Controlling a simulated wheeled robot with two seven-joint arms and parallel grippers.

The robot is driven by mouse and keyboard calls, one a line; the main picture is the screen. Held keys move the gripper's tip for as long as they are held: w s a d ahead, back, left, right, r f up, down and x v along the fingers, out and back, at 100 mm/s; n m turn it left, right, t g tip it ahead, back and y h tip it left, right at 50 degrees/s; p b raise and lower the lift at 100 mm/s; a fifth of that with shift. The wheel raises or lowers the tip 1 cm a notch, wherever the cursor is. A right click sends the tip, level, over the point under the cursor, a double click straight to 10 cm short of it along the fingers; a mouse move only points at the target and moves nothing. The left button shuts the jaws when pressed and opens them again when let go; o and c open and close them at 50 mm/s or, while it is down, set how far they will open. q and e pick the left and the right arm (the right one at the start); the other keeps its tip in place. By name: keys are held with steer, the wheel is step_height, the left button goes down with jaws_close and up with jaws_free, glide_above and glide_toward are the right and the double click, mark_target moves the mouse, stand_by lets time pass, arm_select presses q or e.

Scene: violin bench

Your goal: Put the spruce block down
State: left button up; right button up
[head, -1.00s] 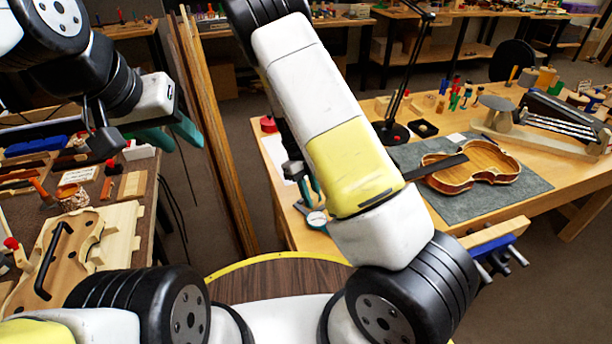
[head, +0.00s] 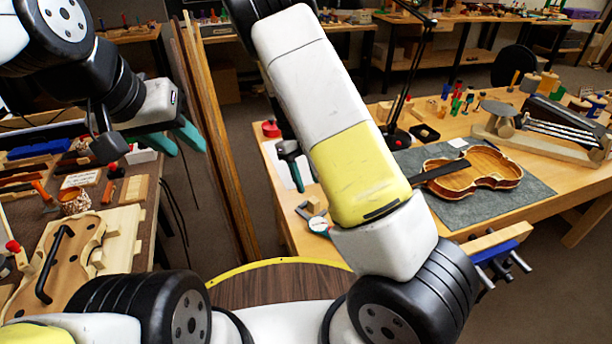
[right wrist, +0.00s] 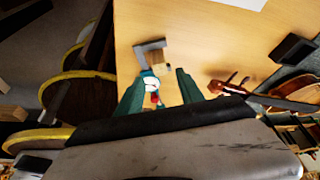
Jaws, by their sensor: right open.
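A small pale wood block (right wrist: 161,70), which looks like the spruce block, lies on the right-hand bench against a grey angled bracket (right wrist: 148,52). In the head view the block (head: 314,206) is tiny beside the bracket. A dial gauge (right wrist: 151,88) with a white face stands just in front of it. My right gripper (right wrist: 158,92) is open, its teal fingers apart on either side of the gauge in the picture, with nothing held. In the head view my right gripper (head: 292,160) is partly hidden by my arm. My left gripper (head: 172,138) is open and empty by the left bench.
A violin body (head: 470,170) lies on a grey mat (head: 520,195) on the right bench, with a lamp (head: 395,135) behind it. A blue vise (head: 500,250) juts from the front edge. Wooden strips (head: 215,130) stand between the benches. The left bench is crowded.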

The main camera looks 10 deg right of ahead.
steer(key=v, duration=0.5)
step_height(320, 180, up, 9)
steer(key=n+t+y, duration=0.2)
steer(key=n+y, duration=0.1)
steer(key=n, duration=0.5)
glide_above(312, 201)
steer(key=s+d+r+n+t+y, duration=0.2)
steer(key=s+r+n, duration=0.3)
steer(key=r+n, duration=0.1)
steer(key=s+d+r+n+t, duration=0.2)
steer(key=s+r+n+t, duration=0.3)
steer(key=s+n, duration=0.7)
step_height(312, 201, up, 3)
steer(key=n, duration=0.3)
steer(key=shift+s+d+f+t, duration=0.15)
steer(key=shift+s+d+t, duration=0.05)
steer(key=shift+s+t, duration=0.2)
